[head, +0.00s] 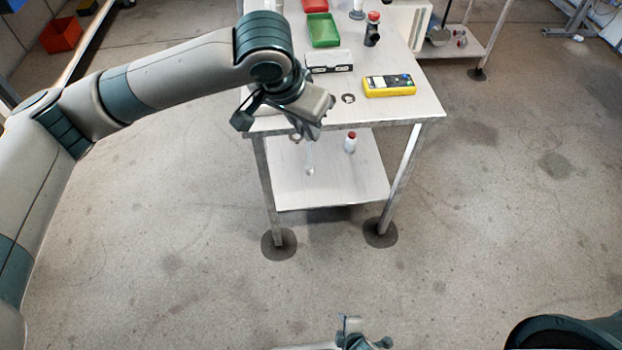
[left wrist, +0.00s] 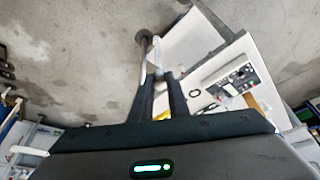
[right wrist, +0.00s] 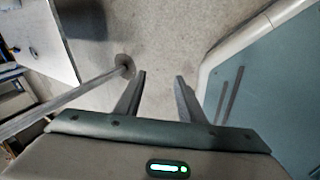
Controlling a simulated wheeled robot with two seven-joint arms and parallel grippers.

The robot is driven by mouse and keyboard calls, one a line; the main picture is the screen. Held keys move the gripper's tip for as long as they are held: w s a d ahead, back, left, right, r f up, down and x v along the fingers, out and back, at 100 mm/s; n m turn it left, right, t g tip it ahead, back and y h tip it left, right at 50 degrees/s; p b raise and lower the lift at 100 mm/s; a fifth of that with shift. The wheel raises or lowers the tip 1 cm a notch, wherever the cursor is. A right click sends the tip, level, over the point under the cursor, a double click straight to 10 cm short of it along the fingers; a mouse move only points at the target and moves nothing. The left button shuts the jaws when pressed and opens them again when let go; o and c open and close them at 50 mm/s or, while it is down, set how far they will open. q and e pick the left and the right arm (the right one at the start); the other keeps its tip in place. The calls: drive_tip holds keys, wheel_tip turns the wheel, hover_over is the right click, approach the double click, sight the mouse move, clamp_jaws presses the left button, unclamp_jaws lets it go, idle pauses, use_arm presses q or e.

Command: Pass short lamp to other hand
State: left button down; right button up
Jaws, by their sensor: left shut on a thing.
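The short lamp (head: 309,160) is a thin clear tube. It hangs down, roughly upright, below my left gripper (head: 299,132), in front of the bench's front edge. In the left wrist view the left gripper (left wrist: 166,80) is shut on the lamp (left wrist: 157,55), which sticks out past the fingertips. My right gripper (head: 362,335) is low at the bottom edge of the head view, well apart from the lamp. In the right wrist view the right gripper (right wrist: 161,76) has its fingers spread, with nothing between them.
The metal bench (head: 425,104) holds a yellow meter (head: 389,86), a white box (head: 329,62), a green bin (head: 322,30) and a red-topped black device (head: 372,30). A red-capped bottle (head: 350,143) stands on its lower shelf (head: 335,190). The floor in front is clear.

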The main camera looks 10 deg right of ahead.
drive_tip(key=w+a+r+n+t, duration=0.2)
drive_tip(key=w+a+r+n, duration=0.1)
drive_tip(key=w+r, duration=0.25)
drive_tip(key=w+a+r+n+t, duration=0.1)
drive_tip(key=w+a+r+n, duration=0.3)
drive_tip(key=r, duration=0.3)
drive_tip(key=n+t+h, duration=0.2)
drive_tip(key=n+t, duration=0.7)
drive_tip(key=n, duration=0.3)
approach(309, 153)
drive_tip(key=w, duration=0.3)
drive_tip(key=shift+s+d+f, duration=0.1)
drive_tip(key=shift+f, duration=0.1)
drive_tip(key=w, duration=1.2)
drive_tip(key=shift+d, duration=0.4)
